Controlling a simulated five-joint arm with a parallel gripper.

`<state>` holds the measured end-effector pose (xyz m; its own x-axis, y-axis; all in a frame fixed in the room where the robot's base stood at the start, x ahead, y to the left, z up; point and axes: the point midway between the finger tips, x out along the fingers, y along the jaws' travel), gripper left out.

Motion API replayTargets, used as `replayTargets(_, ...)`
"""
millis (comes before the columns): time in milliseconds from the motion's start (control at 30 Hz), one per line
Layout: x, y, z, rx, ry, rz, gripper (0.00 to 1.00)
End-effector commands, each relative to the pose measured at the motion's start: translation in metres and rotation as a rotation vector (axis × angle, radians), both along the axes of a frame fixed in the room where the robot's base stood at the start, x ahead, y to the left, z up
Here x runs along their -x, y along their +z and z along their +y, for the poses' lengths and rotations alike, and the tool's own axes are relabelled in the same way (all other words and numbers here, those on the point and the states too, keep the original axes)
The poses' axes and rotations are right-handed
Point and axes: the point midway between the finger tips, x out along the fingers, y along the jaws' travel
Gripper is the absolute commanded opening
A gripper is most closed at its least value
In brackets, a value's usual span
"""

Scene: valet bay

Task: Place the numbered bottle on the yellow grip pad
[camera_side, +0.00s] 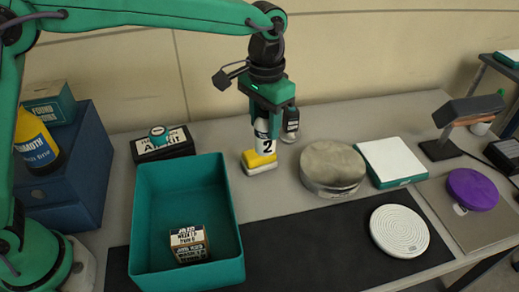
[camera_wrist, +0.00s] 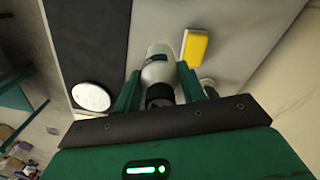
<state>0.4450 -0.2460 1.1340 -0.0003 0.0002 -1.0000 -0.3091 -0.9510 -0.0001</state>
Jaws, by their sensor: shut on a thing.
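The numbered bottle (camera_side: 264,143) is white with a black "2" on its label. My gripper (camera_side: 272,108) points down and is shut on its upper part. The bottle also shows between my fingers in the wrist view (camera_wrist: 159,68), with a dark neck near the jaws. A yellow block with a pale lower layer (camera_side: 259,166), the only yellow pad-like thing I see, lies on the table. In the side view the bottle's lower end overlaps it. In the wrist view the yellow block (camera_wrist: 195,46) is apart from the bottle, to its right. I cannot tell the bottle's height above the table.
A round metal tin (camera_side: 333,168) and a white-topped box (camera_side: 391,161) are further right. A teal bin (camera_side: 143,225) stands at front left. A white disc (camera_side: 399,230) and a purple disc (camera_side: 473,189) lie right.

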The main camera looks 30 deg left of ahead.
Motion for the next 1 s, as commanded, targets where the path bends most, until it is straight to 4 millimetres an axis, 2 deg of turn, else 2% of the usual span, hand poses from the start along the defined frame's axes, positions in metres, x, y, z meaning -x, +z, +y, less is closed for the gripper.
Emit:
replayTargets(533,-0.065,-0.051,0.053,0.0,0.002,0.0,0.14)
replayTargets(700,-0.073,-0.056,0.059,0.0,0.0,-0.001,0.14)
replayTargets(1000,-0.074,-0.063,0.06,0.0,-0.001,0.0,0.14)
